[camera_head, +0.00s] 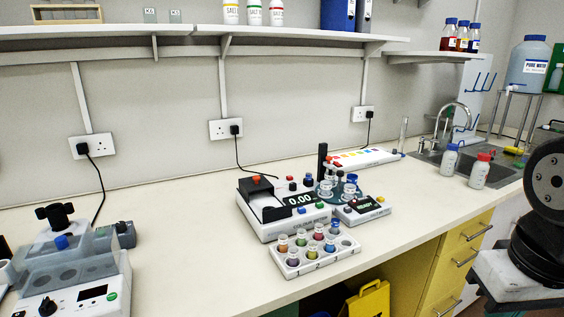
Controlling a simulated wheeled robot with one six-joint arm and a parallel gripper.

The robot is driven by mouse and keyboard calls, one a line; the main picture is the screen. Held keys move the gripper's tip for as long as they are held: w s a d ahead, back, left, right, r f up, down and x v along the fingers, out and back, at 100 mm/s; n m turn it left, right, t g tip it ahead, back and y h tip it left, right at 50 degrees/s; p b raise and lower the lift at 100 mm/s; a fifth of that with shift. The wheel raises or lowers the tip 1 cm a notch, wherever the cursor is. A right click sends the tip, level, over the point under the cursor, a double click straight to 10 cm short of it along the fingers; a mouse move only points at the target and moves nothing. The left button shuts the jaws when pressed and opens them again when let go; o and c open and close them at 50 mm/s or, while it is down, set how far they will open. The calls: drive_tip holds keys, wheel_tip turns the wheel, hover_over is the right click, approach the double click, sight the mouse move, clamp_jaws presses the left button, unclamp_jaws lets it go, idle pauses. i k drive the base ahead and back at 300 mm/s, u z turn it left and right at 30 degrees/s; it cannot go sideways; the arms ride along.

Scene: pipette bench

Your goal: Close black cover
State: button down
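A white device (290,226) with a "0.00" display stands on the bench near the middle of the head view. A black box-like part (258,189) with an orange-red knob on top sits at its left back; this looks like the black cover, but I cannot tell how far open it is. A tall black upright part (322,160) stands behind a small white device (362,210) with a "READY" display and a teal round plate holding vials. I cannot tell whether that upright part is a cover. My gripper is not in view.
A white rack (316,262) of several coloured vials stands in front. A grey-lidded machine (70,283) is at the left, a long white tray (364,159) behind. Shelves overhang the back; the bench left of centre is clear.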

sight(253, 184)
drive_tip(key=z, duration=0.05)
drive_tip(key=i, duration=0.95)
drive_tip(key=u, duration=0.4)
